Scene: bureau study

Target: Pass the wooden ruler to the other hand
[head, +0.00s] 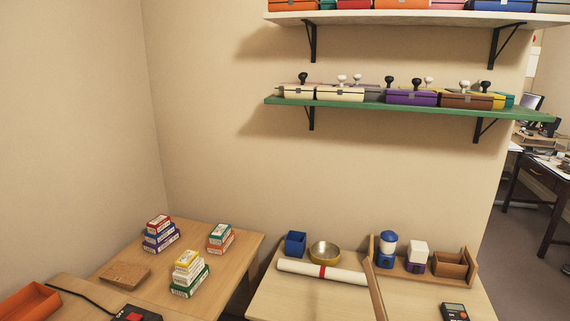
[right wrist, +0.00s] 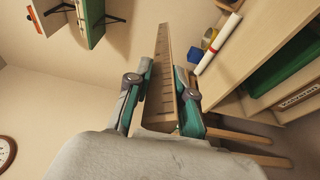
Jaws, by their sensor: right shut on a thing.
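The wooden ruler (right wrist: 166,70) is long, flat and light brown with dark marks along it. In the right wrist view my right gripper (right wrist: 162,92) is shut on it, with a teal-lined finger on each side. The ruler points away from the gripper, its far end free in the air. In the head view a narrow wooden strip (head: 376,290), which looks like the same ruler, rises from the bottom edge in front of the right-hand desk. My right gripper is below that picture. My left gripper is in neither view.
The left table (head: 232,247) holds stacked small boxes (head: 187,272). A green shelf (head: 400,105) hangs above.

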